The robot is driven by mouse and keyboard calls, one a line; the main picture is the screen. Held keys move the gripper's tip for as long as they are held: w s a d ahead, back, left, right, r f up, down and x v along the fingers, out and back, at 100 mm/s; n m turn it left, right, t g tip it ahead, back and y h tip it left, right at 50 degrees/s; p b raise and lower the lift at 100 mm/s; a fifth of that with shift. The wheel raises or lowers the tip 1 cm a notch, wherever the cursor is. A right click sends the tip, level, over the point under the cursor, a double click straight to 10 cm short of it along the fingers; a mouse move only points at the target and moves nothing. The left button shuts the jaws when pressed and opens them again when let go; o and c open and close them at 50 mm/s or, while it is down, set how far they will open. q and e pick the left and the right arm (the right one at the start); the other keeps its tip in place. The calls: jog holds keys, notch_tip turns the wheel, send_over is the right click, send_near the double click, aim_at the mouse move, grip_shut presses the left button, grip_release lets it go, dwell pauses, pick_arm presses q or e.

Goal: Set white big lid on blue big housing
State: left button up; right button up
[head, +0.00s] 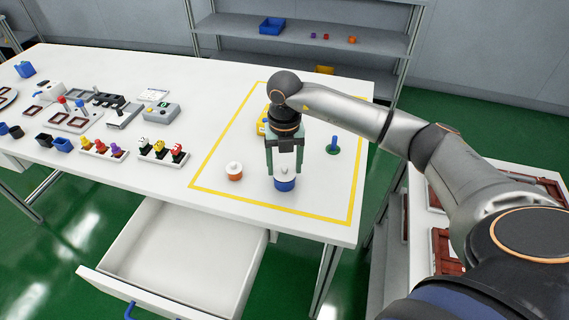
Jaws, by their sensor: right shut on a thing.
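The blue big housing (284,185) stands upright on the white table inside the yellow-taped area, near the front edge. The white big lid (284,174) shows right above it, between the fingertips of my right gripper (284,169). My right gripper points straight down and is shut on the white lid. The lid looks level and at or just over the housing's top; I cannot tell whether it is fully seated. The fingers hide the lid's sides. My left gripper is not in view.
An orange housing with a white top (234,172) stands close on the left. A yellow object (262,126) is partly hidden behind my gripper. An open drawer (185,255) juts out below the table front.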

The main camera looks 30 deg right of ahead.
jog(key=shift+f, duration=0.3)
dwell(0.4)
jog(key=o, duration=1.3)
notch_tip(320, 180, up, 12)
jog(key=b, duration=0.1)
jog(key=shift+r, duration=0.25)
